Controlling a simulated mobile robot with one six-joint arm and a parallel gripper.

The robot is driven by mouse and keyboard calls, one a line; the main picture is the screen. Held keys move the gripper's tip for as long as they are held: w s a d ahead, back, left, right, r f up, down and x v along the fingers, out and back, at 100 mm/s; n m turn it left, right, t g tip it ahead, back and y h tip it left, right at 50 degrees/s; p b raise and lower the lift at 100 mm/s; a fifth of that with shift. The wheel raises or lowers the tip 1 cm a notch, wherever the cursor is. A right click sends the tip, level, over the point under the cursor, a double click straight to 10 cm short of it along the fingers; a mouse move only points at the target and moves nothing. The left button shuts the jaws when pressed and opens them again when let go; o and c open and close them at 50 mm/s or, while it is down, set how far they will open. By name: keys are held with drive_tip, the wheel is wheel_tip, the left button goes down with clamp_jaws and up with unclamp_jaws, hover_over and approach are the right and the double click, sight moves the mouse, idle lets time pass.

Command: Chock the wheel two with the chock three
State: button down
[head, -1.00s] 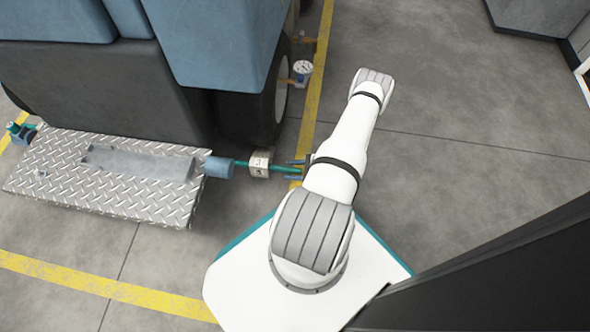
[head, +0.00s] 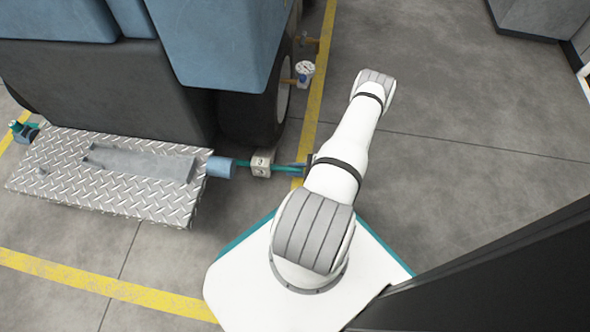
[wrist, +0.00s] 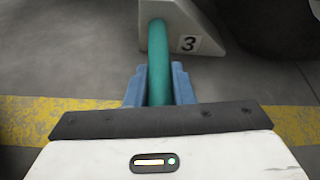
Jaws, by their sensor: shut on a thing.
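The chock three (head: 261,164) is a small pale wedge block on the floor in the head view. In the wrist view the chock (wrist: 178,28) bears a "3" label. Its teal handle (wrist: 159,62) runs back between my blue fingertips. My gripper (wrist: 160,84) is shut on this handle; in the head view my gripper (head: 298,168) is at the handle's right end. A dark wheel (head: 250,118) of the blue vehicle stands just behind the chock, its tyre (wrist: 272,24) at the upper right of the wrist view. No wheel number shows. Touching between chock and tyre cannot be told.
A yellow floor line (head: 318,85) runs past the wheel.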

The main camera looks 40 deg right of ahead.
drive_tip(key=shift+w+d, duration=0.8)
drive_tip(key=shift+d, duration=0.25)
drive_tip(key=shift+w+d, duration=0.15)
drive_tip(key=shift+d, duration=0.2)
drive_tip(key=c, duration=1.2)
unclamp_jaws()
drive_tip(key=shift+o, duration=0.2)
drive_tip(key=shift+s+d+r, duration=0.15)
drive_tip(key=shift+s+r, duration=0.05)
drive_tip(key=p+v, duration=0.2)
drive_tip(key=v, duration=0.4)
drive_tip(key=shift+s+p, duration=0.2)
drive_tip(key=shift+p, duration=0.1)
drive_tip(key=shift+s+d+r, duration=0.15)
drive_tip(key=shift+s+d, duration=0.15)
